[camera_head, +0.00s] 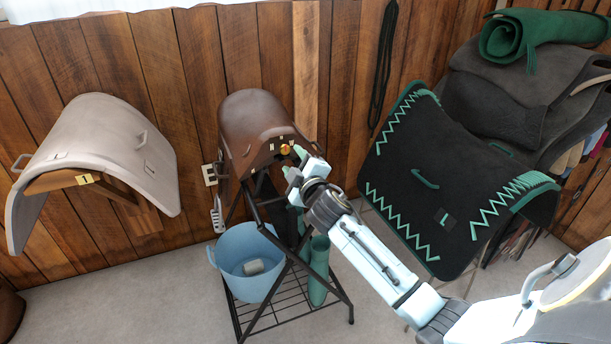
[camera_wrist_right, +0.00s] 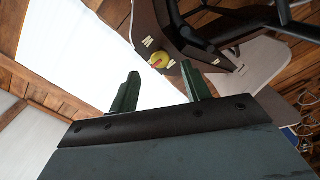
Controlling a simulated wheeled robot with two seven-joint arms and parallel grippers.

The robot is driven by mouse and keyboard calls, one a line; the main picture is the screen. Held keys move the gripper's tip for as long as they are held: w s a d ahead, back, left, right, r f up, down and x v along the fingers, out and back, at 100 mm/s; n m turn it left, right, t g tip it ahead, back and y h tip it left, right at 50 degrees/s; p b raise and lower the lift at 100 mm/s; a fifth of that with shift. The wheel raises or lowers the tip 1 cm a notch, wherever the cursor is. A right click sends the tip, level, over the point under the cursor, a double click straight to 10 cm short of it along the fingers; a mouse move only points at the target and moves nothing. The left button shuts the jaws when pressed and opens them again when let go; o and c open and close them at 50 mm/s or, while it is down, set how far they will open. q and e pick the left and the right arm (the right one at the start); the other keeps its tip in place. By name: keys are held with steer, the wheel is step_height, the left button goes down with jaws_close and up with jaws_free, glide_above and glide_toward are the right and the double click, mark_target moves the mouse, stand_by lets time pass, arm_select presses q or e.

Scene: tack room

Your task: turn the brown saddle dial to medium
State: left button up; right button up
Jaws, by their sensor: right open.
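The brown saddle (camera_head: 247,121) sits on a black metal stand in the middle of the head view. Its round gold dial (camera_head: 285,149) is on the front face, with small pale labels beside it. In the right wrist view the dial (camera_wrist_right: 159,61) looks yellow with a small reddish mark, and its setting is too small to read. My right gripper (camera_head: 295,161) is open, its fingers just in front of the dial, with a gap visible in the wrist view. The dial lies between and beyond the fingertips (camera_wrist_right: 160,72). My left gripper is out of view.
A light blue bucket (camera_head: 232,252) and green boots (camera_head: 319,272) stand under the saddle on the stand (camera_head: 240,322). A beige saddle (camera_head: 100,135) is at left, a black saddle pad (camera_head: 400,160) at right. The wooden wall is close behind.

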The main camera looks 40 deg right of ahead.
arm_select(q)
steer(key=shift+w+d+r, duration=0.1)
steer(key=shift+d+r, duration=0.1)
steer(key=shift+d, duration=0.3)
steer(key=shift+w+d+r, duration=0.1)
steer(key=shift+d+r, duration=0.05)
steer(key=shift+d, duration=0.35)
arm_select(e)
steer(key=v, duration=0.7)
steer(key=shift+s, duration=0.4)
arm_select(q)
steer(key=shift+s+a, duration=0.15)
